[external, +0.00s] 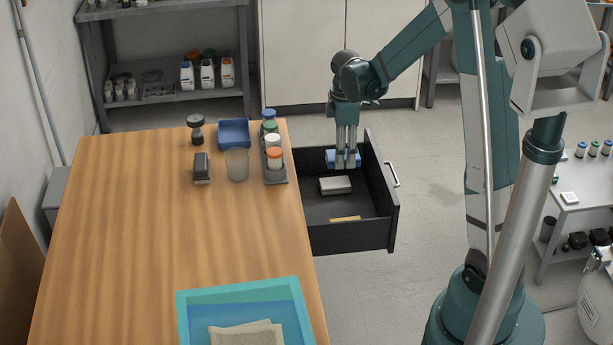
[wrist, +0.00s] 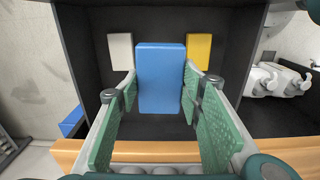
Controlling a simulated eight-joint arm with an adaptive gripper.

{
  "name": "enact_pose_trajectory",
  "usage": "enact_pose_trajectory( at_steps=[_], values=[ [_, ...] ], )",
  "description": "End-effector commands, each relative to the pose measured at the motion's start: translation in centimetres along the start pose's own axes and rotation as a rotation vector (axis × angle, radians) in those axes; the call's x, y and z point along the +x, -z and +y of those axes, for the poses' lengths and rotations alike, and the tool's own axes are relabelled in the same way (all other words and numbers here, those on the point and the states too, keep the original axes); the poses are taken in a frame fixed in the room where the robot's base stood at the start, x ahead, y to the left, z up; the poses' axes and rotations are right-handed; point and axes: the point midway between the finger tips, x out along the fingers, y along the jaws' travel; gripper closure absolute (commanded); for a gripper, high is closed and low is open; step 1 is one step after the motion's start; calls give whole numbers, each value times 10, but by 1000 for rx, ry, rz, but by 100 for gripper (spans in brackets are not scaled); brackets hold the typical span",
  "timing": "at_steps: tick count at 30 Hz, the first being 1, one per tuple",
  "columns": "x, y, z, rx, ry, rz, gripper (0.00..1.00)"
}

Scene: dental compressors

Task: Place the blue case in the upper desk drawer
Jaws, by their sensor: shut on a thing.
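The blue case (external: 350,160) is a flat blue box held between my gripper's fingers. In the wrist view the blue case (wrist: 160,76) stands out ahead of the green finger pads. My gripper (external: 346,156) points down over the far part of the open desk drawer; it also shows in the wrist view (wrist: 158,100), shut on the case. The black drawer (external: 350,240) is pulled out from the right side of the wooden desk. The case appears above the drawer floor; its exact height is hard to tell.
In the drawer lie a pale grey box (external: 335,186) and a yellow item (external: 345,219), with bare floor between and around them. The wooden desk (external: 150,250) carries a bottle rack (external: 277,181), a blue tray (external: 234,134) and a teal bin (external: 190,317).

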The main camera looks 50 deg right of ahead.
Motion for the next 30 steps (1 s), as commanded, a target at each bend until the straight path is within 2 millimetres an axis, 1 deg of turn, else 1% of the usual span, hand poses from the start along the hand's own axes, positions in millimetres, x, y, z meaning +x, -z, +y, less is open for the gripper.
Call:
enact_pose_trajectory(
  at_steps=[1, 6, 9, 12, 18, 30],
  values=[
    [12, 0, 1, 0, 0, 0, 76],
    [46, 0, 1, 0, 0, 0, 76],
    [61, 0, 0, 0, 0, 0, 76],
    [73, 0, 0, 0, 0, 0, 76],
    [84, 0, 0, 0, 0, 0, 76],
    [86, 0, 0, 0, 0, 0, 76]
  ],
)
